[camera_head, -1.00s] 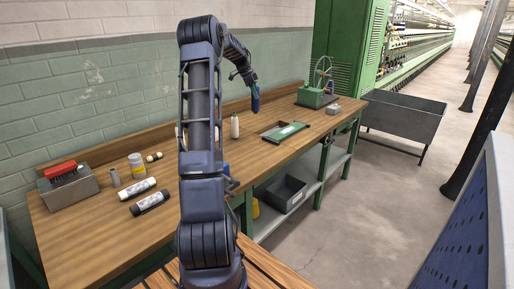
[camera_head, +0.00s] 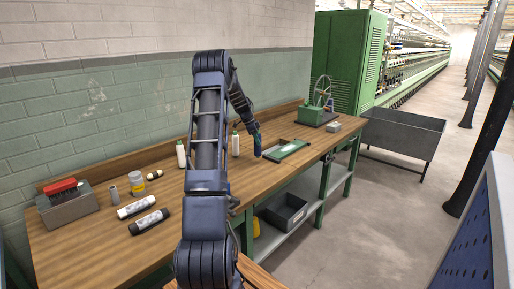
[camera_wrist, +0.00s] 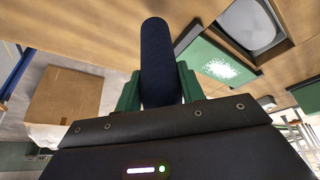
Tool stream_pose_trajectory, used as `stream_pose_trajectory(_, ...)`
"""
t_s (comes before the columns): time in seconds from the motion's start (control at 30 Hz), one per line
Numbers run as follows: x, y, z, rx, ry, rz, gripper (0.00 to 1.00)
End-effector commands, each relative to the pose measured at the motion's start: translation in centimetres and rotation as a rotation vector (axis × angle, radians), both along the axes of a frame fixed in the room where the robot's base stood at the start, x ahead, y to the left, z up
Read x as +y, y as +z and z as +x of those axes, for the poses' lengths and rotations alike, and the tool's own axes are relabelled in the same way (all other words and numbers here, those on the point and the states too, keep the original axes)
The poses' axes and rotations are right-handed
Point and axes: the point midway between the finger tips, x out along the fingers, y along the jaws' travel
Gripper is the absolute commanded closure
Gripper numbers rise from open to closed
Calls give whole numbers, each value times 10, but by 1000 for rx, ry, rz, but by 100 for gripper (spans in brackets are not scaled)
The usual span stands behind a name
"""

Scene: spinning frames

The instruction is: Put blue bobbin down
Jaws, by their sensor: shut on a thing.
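The blue bobbin (camera_head: 257,143) is a dark blue, rounded cylinder held in my gripper (camera_head: 256,131). In the head view it hangs roughly upright near the right part of the wooden workbench (camera_head: 100,245), just left of the green tray. Its lower end is at or close to the bench top; I cannot tell whether it touches. In the wrist view the bobbin (camera_wrist: 157,60) stands between the green fingers of my gripper (camera_wrist: 157,90), which are shut on it. The fingers hide its near end.
A winder (camera_head: 318,110) stands beyond. Jars and lying bobbins (camera_head: 137,206) occupy the bench's left part.

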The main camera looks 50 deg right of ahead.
Motion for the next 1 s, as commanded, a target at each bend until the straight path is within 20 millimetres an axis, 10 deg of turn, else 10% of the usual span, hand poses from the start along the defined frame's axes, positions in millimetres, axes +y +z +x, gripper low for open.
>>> stream_pose_trajectory(0.8, 0, -46, 1, 0, 1, 0, 86)
stream_pose_trajectory(0.83, 0, -46, 1, 0, 1, 0, 57)
stream_pose_trajectory(1.0, 0, -46, 0, 0, 1, 0, 40)
